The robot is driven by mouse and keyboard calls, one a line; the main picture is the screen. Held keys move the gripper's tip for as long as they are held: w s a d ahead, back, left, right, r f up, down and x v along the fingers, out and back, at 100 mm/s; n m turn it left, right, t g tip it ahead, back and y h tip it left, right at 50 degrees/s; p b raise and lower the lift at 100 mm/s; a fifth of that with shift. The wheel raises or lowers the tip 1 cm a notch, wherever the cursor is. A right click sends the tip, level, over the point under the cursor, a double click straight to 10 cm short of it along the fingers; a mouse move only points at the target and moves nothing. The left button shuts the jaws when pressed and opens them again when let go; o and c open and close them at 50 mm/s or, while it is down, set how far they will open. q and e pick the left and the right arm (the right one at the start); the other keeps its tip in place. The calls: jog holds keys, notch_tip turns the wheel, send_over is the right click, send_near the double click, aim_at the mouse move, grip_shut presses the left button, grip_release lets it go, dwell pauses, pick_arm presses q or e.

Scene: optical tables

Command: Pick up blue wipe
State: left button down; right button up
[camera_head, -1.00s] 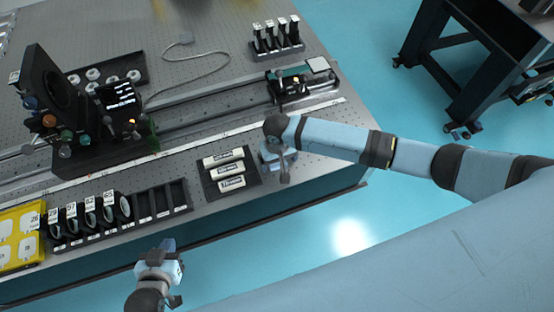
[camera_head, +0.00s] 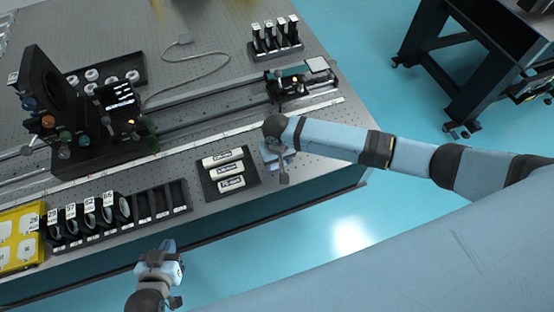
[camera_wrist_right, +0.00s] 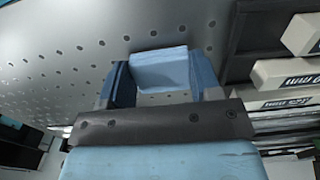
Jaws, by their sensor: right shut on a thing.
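The blue wipe (camera_wrist_right: 160,70) is a light blue folded block between the fingers of my right gripper in the right wrist view. My right gripper (camera_wrist_right: 158,82) is shut on it, with a finger on each side. In the head view my right gripper (camera_head: 277,160) is low over the front edge of the optical table, right of the black holder; the wipe is hard to make out there. My left gripper (camera_head: 168,246) is off the table's front edge, apart from everything; its fingers are too small to judge.
The black holder (camera_head: 206,190) with white labelled pieces is close on the left of my right gripper. A slotted rack (camera_head: 150,207) and a yellow box (camera_head: 20,235) line the front edge. A rail (camera_head: 205,119) runs behind. Bare perforated table (camera_head: 215,30) lies farther back.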

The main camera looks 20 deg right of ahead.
notch_tip(320, 180, up, 20)
jog(key=shift+f, duration=0.15)
